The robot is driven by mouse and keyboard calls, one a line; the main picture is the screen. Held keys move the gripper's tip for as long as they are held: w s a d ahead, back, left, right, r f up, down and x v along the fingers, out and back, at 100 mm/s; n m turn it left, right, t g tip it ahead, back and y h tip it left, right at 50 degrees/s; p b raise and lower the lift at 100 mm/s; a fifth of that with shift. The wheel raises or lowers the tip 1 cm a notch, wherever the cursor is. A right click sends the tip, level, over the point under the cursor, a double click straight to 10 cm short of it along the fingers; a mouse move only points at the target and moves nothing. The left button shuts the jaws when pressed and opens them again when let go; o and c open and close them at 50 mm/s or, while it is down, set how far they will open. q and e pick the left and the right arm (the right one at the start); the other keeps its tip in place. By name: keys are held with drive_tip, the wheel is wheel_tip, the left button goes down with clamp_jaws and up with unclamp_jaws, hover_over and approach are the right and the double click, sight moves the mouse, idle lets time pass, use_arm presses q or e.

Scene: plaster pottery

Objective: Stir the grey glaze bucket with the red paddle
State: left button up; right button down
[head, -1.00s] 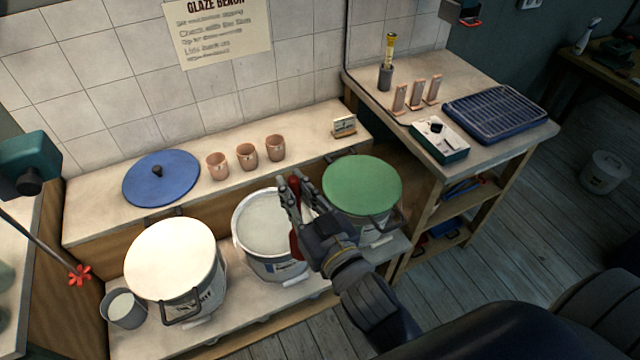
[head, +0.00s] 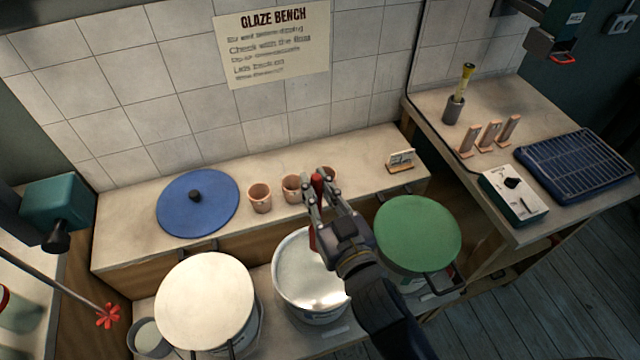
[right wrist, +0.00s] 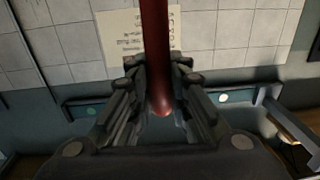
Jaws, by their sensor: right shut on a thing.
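The grey glaze bucket (head: 277,285) stands open in the middle of the low shelf, with pale grey glaze inside. My right gripper (head: 319,188) is shut on the red paddle (head: 317,184), over the right part of the bucket in the head view. The paddle's red shaft also stands between the fingers in the right wrist view (right wrist: 155,50). A bit of red shows below the fingers, but the paddle's lower end is hidden, so I cannot tell whether it is in the glaze. My left gripper is not in view.
A white-lidded bucket (head: 205,300) stands left of the open one and a green-lidded bucket (head: 418,232) right of it. A blue lid (head: 197,203) and several clay cups (head: 260,198) sit on the ledge behind. A teal mixer (head: 55,208) with a red impeller (head: 108,316) is at left.

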sight(319, 205)
wheel_tip(319, 205, down, 4)
drive_tip(key=b, duration=0.3)
drive_tip(key=shift+w, duration=0.15)
wheel_tip(319, 205, down, 4)
drive_tip(key=b, duration=0.3)
drive_tip(key=shift+r, duration=0.1)
wheel_tip(319, 205, down, 11)
drive_tip(key=b, duration=0.8)
drive_tip(key=shift+b, duration=0.35)
